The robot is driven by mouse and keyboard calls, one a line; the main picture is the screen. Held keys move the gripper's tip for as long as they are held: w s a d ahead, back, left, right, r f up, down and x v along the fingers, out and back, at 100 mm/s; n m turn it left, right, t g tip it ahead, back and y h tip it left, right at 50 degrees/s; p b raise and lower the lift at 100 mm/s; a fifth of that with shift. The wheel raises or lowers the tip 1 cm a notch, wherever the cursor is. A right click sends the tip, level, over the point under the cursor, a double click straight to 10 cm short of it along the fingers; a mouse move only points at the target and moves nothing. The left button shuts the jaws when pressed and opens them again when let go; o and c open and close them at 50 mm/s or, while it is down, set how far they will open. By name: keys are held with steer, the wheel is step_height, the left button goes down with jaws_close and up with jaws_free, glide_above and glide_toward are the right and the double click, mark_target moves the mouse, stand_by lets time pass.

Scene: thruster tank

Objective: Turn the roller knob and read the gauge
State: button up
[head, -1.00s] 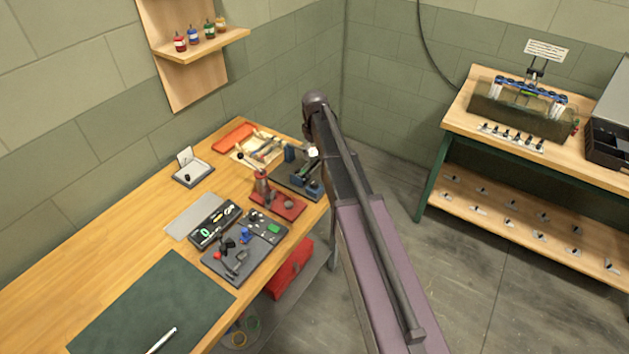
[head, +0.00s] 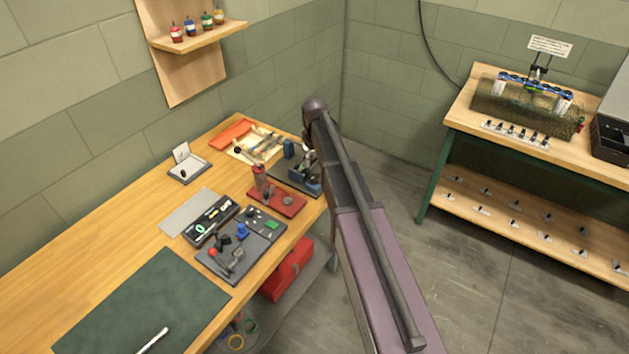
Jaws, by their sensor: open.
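I cannot single out the roller knob for sure at this size. A dark base with blue blocks and metal parts (head: 303,181) stands at the bench's right edge, partly behind my arm; a small pale round part shows on it. A black box with a small lit green readout (head: 209,221) lies on the bench, its digits too small to read. My arm reaches up from the lower right; I cannot make out my gripper, which seems hidden behind my own arm links.
A red base with a red post (head: 277,202) stands between the two fixtures. A grey sheet (head: 186,212), a green mat (head: 140,305) with a white pen-like tool, and a white tray (head: 190,172) lie on the wooden bench. A second bench (head: 463,118) stands right, with clear floor between.

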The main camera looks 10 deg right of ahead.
mark_target(315, 176)
steer(key=shift+f+b, duration=3.7)
steer(key=shift+f, duration=0.25)
steer(key=c, duration=1.2)
